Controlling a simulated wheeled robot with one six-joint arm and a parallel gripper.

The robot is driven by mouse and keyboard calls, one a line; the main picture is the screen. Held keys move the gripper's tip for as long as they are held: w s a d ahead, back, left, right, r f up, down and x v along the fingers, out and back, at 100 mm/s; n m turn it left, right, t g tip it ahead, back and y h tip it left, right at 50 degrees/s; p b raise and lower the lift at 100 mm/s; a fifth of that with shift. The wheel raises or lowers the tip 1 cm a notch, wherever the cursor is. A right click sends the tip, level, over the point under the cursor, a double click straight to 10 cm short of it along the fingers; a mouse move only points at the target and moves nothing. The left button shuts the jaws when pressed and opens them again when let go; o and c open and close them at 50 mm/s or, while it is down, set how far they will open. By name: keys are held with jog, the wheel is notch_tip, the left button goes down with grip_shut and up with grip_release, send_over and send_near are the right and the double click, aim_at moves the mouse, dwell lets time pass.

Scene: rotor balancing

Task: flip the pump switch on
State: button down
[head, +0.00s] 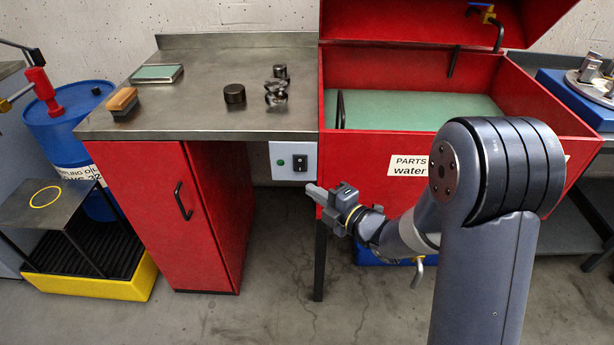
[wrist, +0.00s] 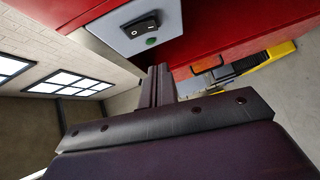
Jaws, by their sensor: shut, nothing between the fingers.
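The pump switch (head: 300,163) is a black rocker on a light grey box (head: 284,172) under the steel bench's right front edge. A green round button or lamp (head: 280,163) sits to its left. In the wrist view the rocker (wrist: 141,26) shows its white marks, with the green lamp (wrist: 151,41) beside it. I cannot tell for sure which way the rocker is tipped. My gripper (head: 309,188) is shut and empty, just below and right of the box in the head view. In the wrist view its fingers (wrist: 160,70) point toward the box, apparently apart from it.
A red parts washer (head: 375,165) with its lid up stands right of the switch box. A red cabinet (head: 150,190) stands left, under the bench (head: 200,100) holding a brush (head: 122,100) and black parts. Open space lies below the box.

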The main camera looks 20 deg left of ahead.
aim_at(297, 171)
jog(key=w+a, duration=0.2)
jog(key=w, duration=0.1)
jog(key=w+a, duration=0.1)
jog(key=w, duration=0.1)
jog(key=shift+w+a+f, duration=0.2)
jog(key=shift+a+f, duration=0.1)
jog(key=shift+f, duration=0.05)
jog(key=shift+w, duration=0.1)
jog(key=shift+f, duration=0.15)
jog(key=shift+w+a+f+b, duration=0.1)
jog(key=shift+w+f+b, duration=0.15)
jog(key=shift+b, duration=0.85)
jog(key=shift+r, duration=0.3)
jog(key=shift+s+f, duration=0.1)
